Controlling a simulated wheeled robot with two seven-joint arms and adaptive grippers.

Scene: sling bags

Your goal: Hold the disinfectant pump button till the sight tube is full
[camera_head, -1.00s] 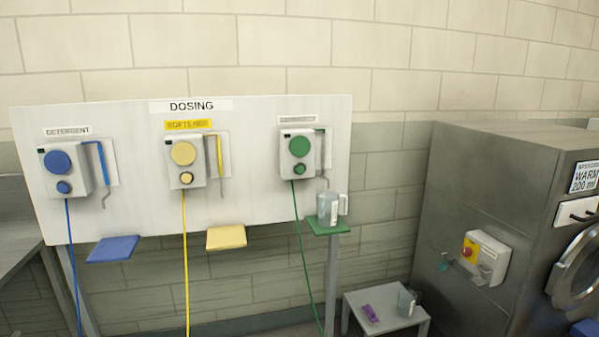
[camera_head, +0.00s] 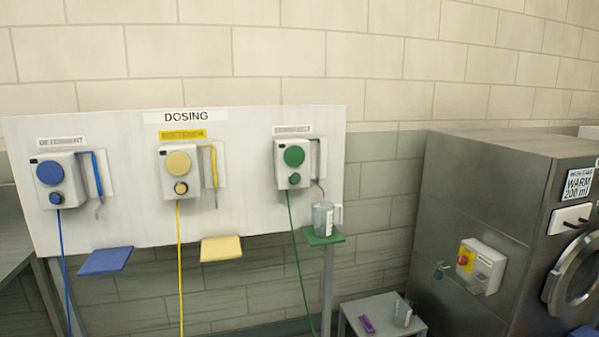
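The disinfectant pump (camera_head: 293,164) is the grey box with green buttons at the right of the dosing board; its label is too blurred to read fully. It has a large green button (camera_head: 294,156) and a smaller green one (camera_head: 294,179) below. A tube (camera_head: 318,160) runs beside the box; I cannot tell how full it is. A clear jug (camera_head: 323,218) with a handle stands upright on the green shelf (camera_head: 326,238) under the tube's outlet. Neither of my grippers shows.
The blue detergent pump (camera_head: 56,182) and yellow softener pump (camera_head: 178,172) are on the same board (camera_head: 120,225). A low table (camera_head: 368,309) holds a purple item (camera_head: 367,324) and a clear jug (camera_head: 403,314). A grey machine (camera_head: 470,200) labelled WARM 200 ml stands at right.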

